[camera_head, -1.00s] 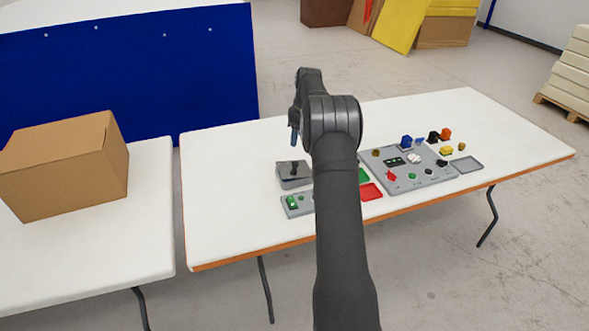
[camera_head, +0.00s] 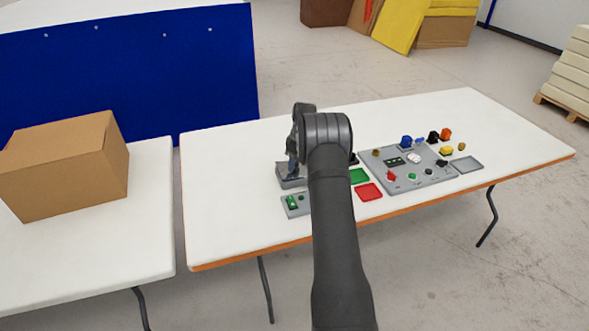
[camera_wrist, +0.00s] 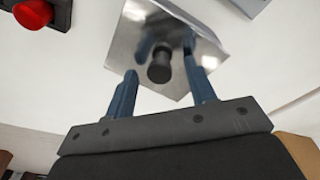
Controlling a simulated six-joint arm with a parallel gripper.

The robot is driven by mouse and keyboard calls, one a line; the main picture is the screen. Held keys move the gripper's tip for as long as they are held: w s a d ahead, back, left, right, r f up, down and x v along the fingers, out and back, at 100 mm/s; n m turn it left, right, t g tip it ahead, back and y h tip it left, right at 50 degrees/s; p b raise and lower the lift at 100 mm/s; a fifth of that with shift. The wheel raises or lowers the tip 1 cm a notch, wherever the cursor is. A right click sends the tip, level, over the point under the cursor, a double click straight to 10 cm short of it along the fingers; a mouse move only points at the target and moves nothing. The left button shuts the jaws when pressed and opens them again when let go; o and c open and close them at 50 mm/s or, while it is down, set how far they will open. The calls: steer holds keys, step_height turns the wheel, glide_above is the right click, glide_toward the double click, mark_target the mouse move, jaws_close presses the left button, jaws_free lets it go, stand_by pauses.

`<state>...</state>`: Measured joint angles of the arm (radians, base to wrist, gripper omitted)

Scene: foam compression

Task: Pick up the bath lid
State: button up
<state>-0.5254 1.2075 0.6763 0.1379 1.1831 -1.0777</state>
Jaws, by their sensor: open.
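The bath lid is a shiny, square metal plate (camera_wrist: 135,68) with a black knob (camera_wrist: 160,68) in the wrist view. In the head view it tops the small grey bath (camera_head: 288,184) near the left part of the table, and my gripper hides most of it. My gripper (camera_wrist: 161,60) is open. Its two blue fingers point toward the lid, one on each side of the knob in the wrist view. I cannot tell whether the fingertips are level with the knob or still above it. In the head view the gripper (camera_head: 291,168) is right over the bath.
A grey panel with a green switch (camera_head: 292,202) lies in front of the bath. A green tray (camera_head: 359,176), a red tray (camera_head: 369,192) and a grey board (camera_head: 432,177) with small coloured parts lie to the right. A red button (camera_wrist: 33,14) shows in the wrist view.

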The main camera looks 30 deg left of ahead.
jaws_close()
steer(key=shift+r, duration=0.1)
